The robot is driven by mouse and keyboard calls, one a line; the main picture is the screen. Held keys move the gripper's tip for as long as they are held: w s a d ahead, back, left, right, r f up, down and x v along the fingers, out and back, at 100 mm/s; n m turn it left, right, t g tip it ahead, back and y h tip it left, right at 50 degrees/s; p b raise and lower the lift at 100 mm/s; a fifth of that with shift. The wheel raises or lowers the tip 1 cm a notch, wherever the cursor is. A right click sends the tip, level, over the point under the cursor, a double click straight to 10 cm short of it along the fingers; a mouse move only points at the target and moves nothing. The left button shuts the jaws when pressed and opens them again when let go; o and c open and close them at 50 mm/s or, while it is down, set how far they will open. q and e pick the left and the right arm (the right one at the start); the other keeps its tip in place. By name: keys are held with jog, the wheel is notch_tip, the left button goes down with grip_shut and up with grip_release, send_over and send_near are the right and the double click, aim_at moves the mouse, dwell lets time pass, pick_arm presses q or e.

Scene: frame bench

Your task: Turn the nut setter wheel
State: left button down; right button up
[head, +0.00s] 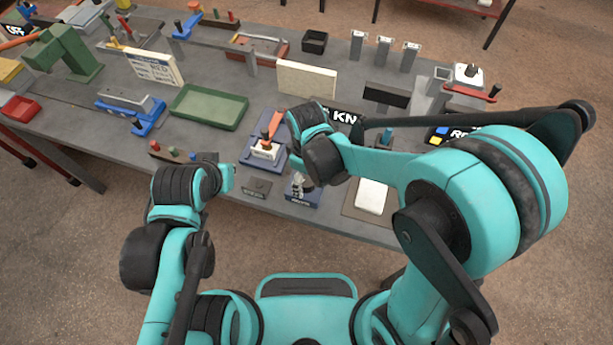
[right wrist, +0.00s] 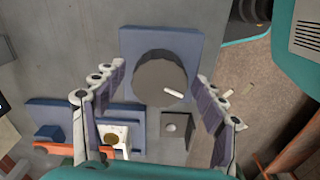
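In the right wrist view a dark grey round wheel (right wrist: 160,77) with a short white bar on its face sits on a blue base plate (right wrist: 191,44). The two fingers of my right gripper (right wrist: 160,82) are spread wide, one on each side of the wheel. I see no clear contact. In the head view my right gripper (head: 301,184) is over a small blue plate (head: 303,199) with a label at the bench's front edge. The gripper covers most of what is there.
A blue fixture with a white block (head: 264,150) and a red-orange lever stands just behind left. A white pad (head: 371,196) lies to the right. A green tray (head: 209,107) is further left.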

aim_at(307, 178)
notch_tip(307, 178, up, 12)
dwell(0.6)
jog(key=shift+d, duration=0.1)
dwell(0.4)
jog(key=s+d+f+m+t+b, duration=0.1)
jog(key=s+d+m+t+b, duration=0.1)
jog(key=d+m, duration=0.4)
jog(key=s+d+f+m+t+b, duration=0.2)
jog(key=d+m+t, duration=0.3)
jog(key=d, duration=0.6)
jog(key=shift+s+d+m, duration=0.3)
jog(key=shift+s+m, duration=0.2)
jog(key=shift+m, duration=0.3)
dwell(0.5)
